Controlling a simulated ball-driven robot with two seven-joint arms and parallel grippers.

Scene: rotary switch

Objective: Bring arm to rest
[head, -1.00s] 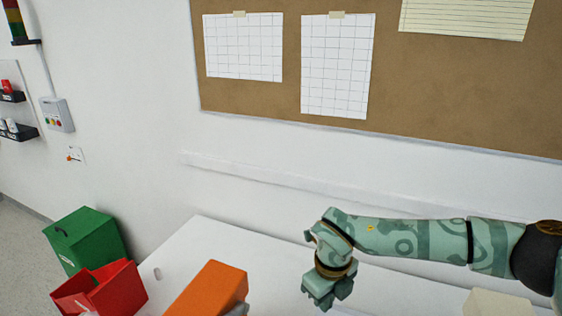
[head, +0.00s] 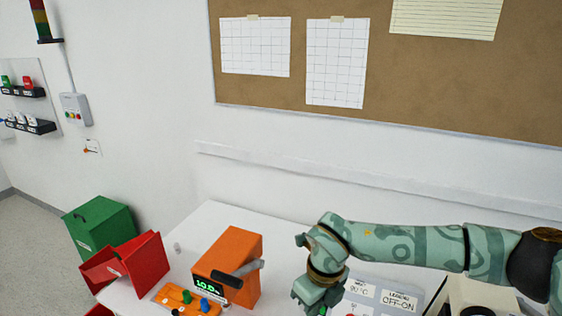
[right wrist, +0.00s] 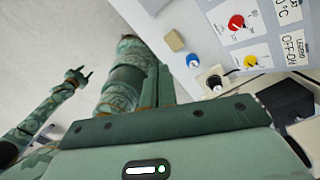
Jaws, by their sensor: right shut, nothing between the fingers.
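My right arm (head: 410,243) comes in from the right in the head view, its forearm roughly level above the table. My right gripper (head: 316,294) hangs down at the wrist, shut and empty, in front of the left edge of a pale switch panel (head: 378,293). The right wrist view shows a red knob (right wrist: 236,22) and a yellow knob (right wrist: 250,62) on this panel, apart from the gripper. My left gripper (right wrist: 79,75) shows small in the right wrist view, with its fingers apart and empty. It is outside the head view.
An orange device (head: 236,262) with a green display stands left of my right gripper. A red bin (head: 142,262) and green bin (head: 100,228) are farther left. A cream box (head: 478,296) stands at right. The wall and corkboard (head: 300,60) are behind the table.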

